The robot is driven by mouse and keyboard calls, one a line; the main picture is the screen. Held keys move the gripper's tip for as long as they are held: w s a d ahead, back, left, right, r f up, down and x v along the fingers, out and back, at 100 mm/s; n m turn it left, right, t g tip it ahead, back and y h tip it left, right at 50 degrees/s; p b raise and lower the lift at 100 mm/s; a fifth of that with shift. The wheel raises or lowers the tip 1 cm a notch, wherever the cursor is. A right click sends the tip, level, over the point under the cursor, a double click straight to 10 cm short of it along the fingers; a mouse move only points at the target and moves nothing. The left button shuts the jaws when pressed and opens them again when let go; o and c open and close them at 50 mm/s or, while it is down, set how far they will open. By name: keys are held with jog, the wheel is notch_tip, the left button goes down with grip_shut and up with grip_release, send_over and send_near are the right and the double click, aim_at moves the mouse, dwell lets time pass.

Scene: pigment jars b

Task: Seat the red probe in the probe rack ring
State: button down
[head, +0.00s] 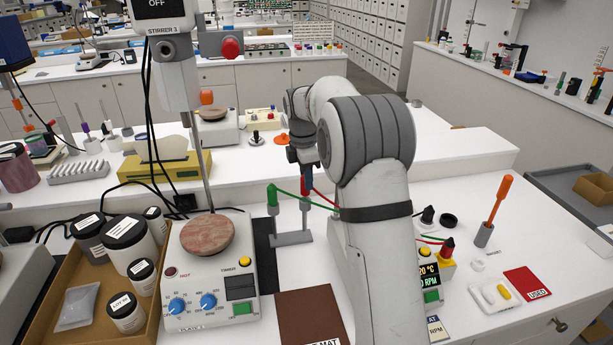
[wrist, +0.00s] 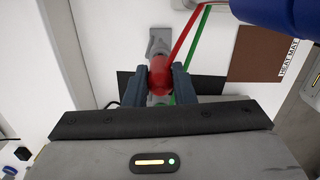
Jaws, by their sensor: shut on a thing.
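My gripper (head: 307,182) is shut on the red probe (head: 304,206), which is upright; in the wrist view the probe's red top (wrist: 160,74) is between the two fingers. The grey probe rack (head: 291,239) stands on the bench under the gripper, and part of it shows in the wrist view (wrist: 159,45). The green probe (head: 272,197) stands upright at the rack's left end. The red probe is over the rack's right side. I cannot tell whether its lower end is inside the ring. My arm hides the area just to the right.
Red and green cables run from the probes to the right, behind my arm, toward a meter (head: 430,270). A stirrer hotplate (head: 212,285) stands left of the rack. A brown heat mat (head: 312,315) lies in front. A box of jars (head: 60,310) is at far left.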

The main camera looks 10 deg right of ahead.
jog(key=shift+f+b, duration=0.45)
jog(key=shift+f, duration=0.4)
jog(key=c, duration=1.1)
grip_release()
jog(key=r, duration=0.7)
jog(key=shift+a+r+b, duration=0.2)
jog(key=shift+a+b, duration=0.1)
jog(key=shift+r, duration=0.2)
jog(key=shift+s, duration=0.1)
jog(key=s+r+m+t, duration=0.25)
jog(key=s+m, duration=0.65)
jog(key=s, duration=0.9)
jog(key=s+f+m, duration=0.2)
jog(key=s+m, duration=0.1)
jog(key=s, duration=0.3)
jog(key=s+f+m, duration=0.3)
jog(key=s, duration=0.3)
jog(key=s+f+m, duration=0.2)
jog(key=s+m, duration=0.1)
jog(key=s, duration=0.3)
jog(key=shift+a+f+m+t+y, duration=0.15)
jog(key=shift+a+m+t+y, duration=0.2)
jog(key=shift+m+y, duration=0.05)
